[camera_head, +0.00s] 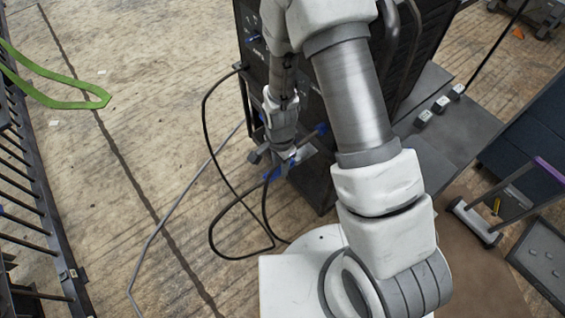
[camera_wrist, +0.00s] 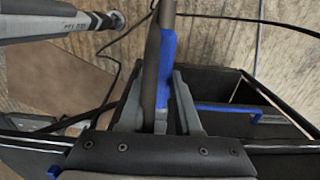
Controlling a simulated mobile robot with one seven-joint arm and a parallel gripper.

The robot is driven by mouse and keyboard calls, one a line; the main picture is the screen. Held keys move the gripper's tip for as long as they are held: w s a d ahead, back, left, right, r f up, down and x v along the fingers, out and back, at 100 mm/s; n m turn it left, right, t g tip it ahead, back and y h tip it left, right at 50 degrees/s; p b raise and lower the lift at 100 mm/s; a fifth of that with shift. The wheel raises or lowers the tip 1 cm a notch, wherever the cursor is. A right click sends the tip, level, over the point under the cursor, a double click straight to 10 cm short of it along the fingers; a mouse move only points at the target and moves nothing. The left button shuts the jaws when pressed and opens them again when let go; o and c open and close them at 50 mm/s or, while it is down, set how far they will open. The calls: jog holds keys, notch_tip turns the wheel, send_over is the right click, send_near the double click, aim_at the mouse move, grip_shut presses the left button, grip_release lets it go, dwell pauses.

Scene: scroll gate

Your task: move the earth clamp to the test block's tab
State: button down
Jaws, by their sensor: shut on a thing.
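My gripper (camera_head: 283,160) is low beside the dark cabinet. In the wrist view its two grey fingers (camera_wrist: 157,110) are shut on a dark bar-shaped thing with a blue grip, which I take to be the earth clamp (camera_wrist: 167,65). In the head view only small blue parts of the clamp (camera_head: 270,175) show by the fingertips, and its jaw is not clear. A black cable (camera_head: 215,225) loops on the floor near it. I cannot clearly pick out the test block or its tab in either view.
The dark cabinet (camera_head: 252,60) stands close beside my gripper. A green strap (camera_head: 70,104) and a dark barrier (camera_head: 40,200) are at the left. Several small grey blocks (camera_head: 440,104) stand on a dark platform at the right. The floor left of the cable is mostly clear.

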aim_at(260, 182)
jog(key=shift+s+a, duration=0.65)
jog(key=shift+a, duration=0.3)
jog(key=shift+s+a, duration=0.65)
jog(key=shift+a, duration=0.35)
jog(key=shift+s+a, duration=0.65)
jog(key=shift+a, duration=0.3)
jog(key=shift+r, duration=0.15)
